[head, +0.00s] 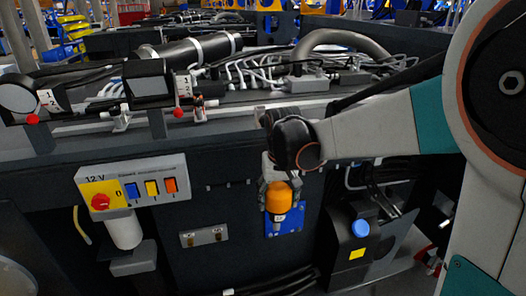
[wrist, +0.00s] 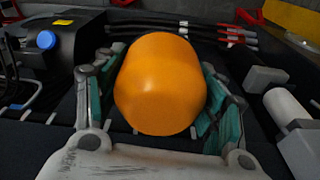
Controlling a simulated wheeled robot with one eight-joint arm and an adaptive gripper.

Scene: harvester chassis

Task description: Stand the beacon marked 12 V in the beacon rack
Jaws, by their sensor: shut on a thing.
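An orange beacon (head: 279,197) with a rounded cap is between the fingers of my gripper (head: 278,188) in the head view. In the wrist view the beacon (wrist: 158,85) fills the middle, with a teal-padded finger of my gripper (wrist: 158,75) on each side. The gripper is shut on it. No marking on the beacon is legible. A blue plate (head: 291,222) shows behind and below the beacon in the head view. I cannot tell whether the beacon touches this plate or whether the plate is part of the beacon rack.
A control box (head: 135,182) marked 12 V, with a red knob and coloured switches, is left of my gripper. A black tank (head: 348,238) with a blue cap (head: 360,229) is to the right. Cables and a silver pipe (head: 342,44) run over the chassis top.

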